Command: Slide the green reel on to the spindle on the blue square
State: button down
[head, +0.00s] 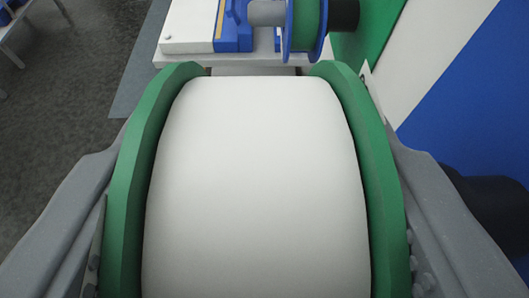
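The green reel, with green flanges (130,190) and a wide white drum (255,180), fills the middle of the head view. My gripper (255,135) has its grey fingers on the outer left and right sides of the flanges and appears shut on the reel. Beyond the reel, a blue block (236,28) stands on a white bench top (188,30). A grey cylinder (267,13) lies horizontally above the blue parts, next to a blue-flanged reel with a green middle (306,24). The near part of the bench is hidden by the held reel, and I cannot make out a whole blue square.
A wall with green (377,35), white and blue (465,95) panels runs close along the right. A black part (344,14) sticks out beyond the blue-flanged reel, near the wall. The dark floor (75,80) is open on the left, with a grey frame (20,25) at the far left.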

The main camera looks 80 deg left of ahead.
aim_at(379, 175)
jog(key=shift+w+d+r+p, duration=0.15)
jog(key=shift+w+p, duration=0.6)
jog(key=shift+p, duration=0.4)
jog(key=shift+w+d+r+p, duration=0.1)
jog(key=shift+w+d+p, duration=0.05)
jog(key=shift+w+p, duration=0.8)
jog(key=shift+w+d+f+p, duration=0.1)
jog(key=shift+w+f+p, duration=0.15)
jog(key=shift+p, duration=0.45)
jog(key=c, duration=0.6)
grip_release()
jog(key=shift+r, duration=0.1)
jog(key=shift+o, duration=0.2)
jog(key=shift+d, duration=0.15)
jog(key=v, duration=1.3)
jog(key=shift+d+b, duration=0.2)
jog(key=shift+b, duration=0.1)
